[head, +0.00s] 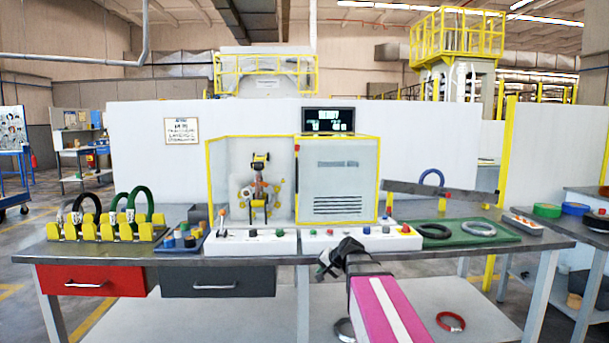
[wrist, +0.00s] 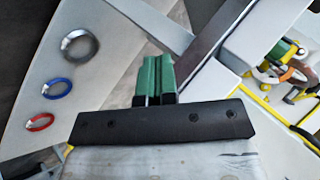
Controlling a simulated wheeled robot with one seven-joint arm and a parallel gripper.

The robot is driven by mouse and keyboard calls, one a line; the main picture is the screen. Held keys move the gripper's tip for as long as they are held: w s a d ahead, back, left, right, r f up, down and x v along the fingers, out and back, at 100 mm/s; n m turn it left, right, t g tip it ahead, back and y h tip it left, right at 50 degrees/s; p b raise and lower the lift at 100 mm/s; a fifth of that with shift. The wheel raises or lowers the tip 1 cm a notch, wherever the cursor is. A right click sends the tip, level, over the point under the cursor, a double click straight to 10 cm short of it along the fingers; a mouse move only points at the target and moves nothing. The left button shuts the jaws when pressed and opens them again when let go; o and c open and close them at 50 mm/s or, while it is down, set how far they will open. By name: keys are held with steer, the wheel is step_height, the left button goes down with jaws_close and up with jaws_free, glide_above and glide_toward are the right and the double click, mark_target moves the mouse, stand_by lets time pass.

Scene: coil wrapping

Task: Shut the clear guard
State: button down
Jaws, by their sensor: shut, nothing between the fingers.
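The wrapping machine has an open-looking left bay holding the orange and black wrapping head (head: 260,190), which also shows at the right of the wrist view (wrist: 290,75). Yellow edging outlines this bay and the grey louvred panel (head: 340,180) to its right. The clear guard's pane is hard to make out; I cannot tell exactly where it stands. My gripper (head: 328,264) is low at the table's front edge, in front of the control boxes and apart from the machine. Its green fingers (wrist: 155,75) are shut and empty in the wrist view.
Control boxes (head: 250,243) line the table (head: 190,258) before the machine. A yellow coil rack (head: 105,228) stands left; a green mat (head: 480,238) with rings and a grey bar (head: 440,194) are right. A red ring (head: 450,321) lies on the lower shelf.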

steer(key=w+d+r+m+t+y, duration=0.1)
steer(key=w+r+t, duration=0.15)
steer(key=r, duration=0.45)
steer(key=w+r+m+t+y, duration=0.1)
steer(key=w+r+m, duration=0.1)
steer(key=w+r, duration=0.35)
steer(key=m+t+y, duration=0.2)
steer(key=m+t, duration=0.1)
steer(key=t, duration=0.2)
glide_toward(314, 172)
steer(key=s+a+r, duration=0.1)
steer(key=s, duration=0.6)
steer(key=s+a+x, duration=0.1)
steer(key=a+x, duration=0.1)
steer(key=x, duration=1.1)
steer(key=shift+s, duration=0.25)
steer(key=shift+a, duration=0.25)
steer(key=w+a, duration=0.1)
steer(key=a, duration=3.5)
steer(key=shift+w+a, duration=0.2)
steer(key=shift+a, duration=0.2)
steer(key=shift+s, duration=0.1)
